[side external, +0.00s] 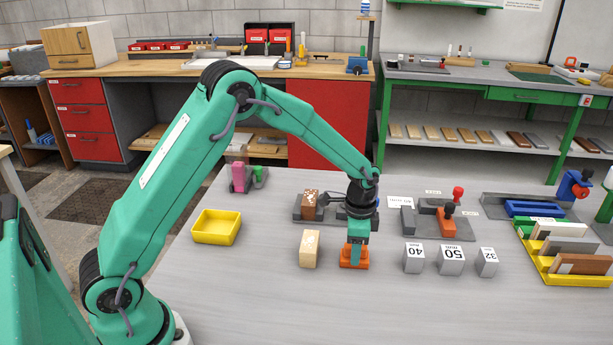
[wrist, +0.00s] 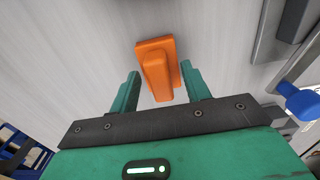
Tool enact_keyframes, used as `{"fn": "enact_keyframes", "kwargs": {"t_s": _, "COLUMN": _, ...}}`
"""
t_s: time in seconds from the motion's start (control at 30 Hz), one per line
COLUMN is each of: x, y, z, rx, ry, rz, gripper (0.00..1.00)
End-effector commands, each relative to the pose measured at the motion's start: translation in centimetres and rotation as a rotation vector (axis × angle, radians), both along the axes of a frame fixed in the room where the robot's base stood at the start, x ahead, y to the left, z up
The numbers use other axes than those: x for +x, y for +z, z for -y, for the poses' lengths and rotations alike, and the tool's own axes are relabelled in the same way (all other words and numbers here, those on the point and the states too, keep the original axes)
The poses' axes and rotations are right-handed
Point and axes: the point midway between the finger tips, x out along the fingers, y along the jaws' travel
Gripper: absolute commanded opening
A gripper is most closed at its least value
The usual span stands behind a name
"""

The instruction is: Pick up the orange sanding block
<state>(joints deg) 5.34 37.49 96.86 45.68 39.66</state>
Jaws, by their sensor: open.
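The orange sanding block (side external: 354,262) lies on the grey table in the side view, directly below my gripper (side external: 356,246). It has a wide base and a raised narrower grip. In the wrist view the orange sanding block (wrist: 157,68) lies ahead of and partly between the two green fingers of my gripper (wrist: 160,88). The fingers are apart, with a gap on each side of the block. In the side view my gripper hides part of the block's top, and I cannot tell how much height separates them.
A pale wooden block (side external: 309,249) stands just left of the orange block. Grey weights marked 40 (side external: 413,258), 50 (side external: 451,260) and 32 (side external: 487,262) stand to the right. A yellow tray (side external: 216,227) is farther left. The front of the table is clear.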

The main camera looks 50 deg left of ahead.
Motion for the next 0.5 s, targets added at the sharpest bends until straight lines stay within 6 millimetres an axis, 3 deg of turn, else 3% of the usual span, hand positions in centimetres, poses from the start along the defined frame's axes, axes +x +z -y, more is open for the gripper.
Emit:
{"fn": "enact_keyframes", "kwargs": {"t_s": 0.2, "x": 0.01, "y": 0.04, "z": 0.0, "rx": 0.0, "ry": 0.0, "rz": 0.0, "gripper": 0.45}}
{"fn": "enact_keyframes", "kwargs": {"t_s": 0.43, "x": 0.01, "y": 0.05, "z": 0.0, "rx": 0.0, "ry": 0.0, "rz": 0.0, "gripper": 0.0}}
{"fn": "enact_keyframes", "kwargs": {"t_s": 0.5, "x": 0.04, "y": 0.07, "z": 0.01, "rx": 0.0, "ry": 0.0, "rz": 0.001, "gripper": 0.0}}
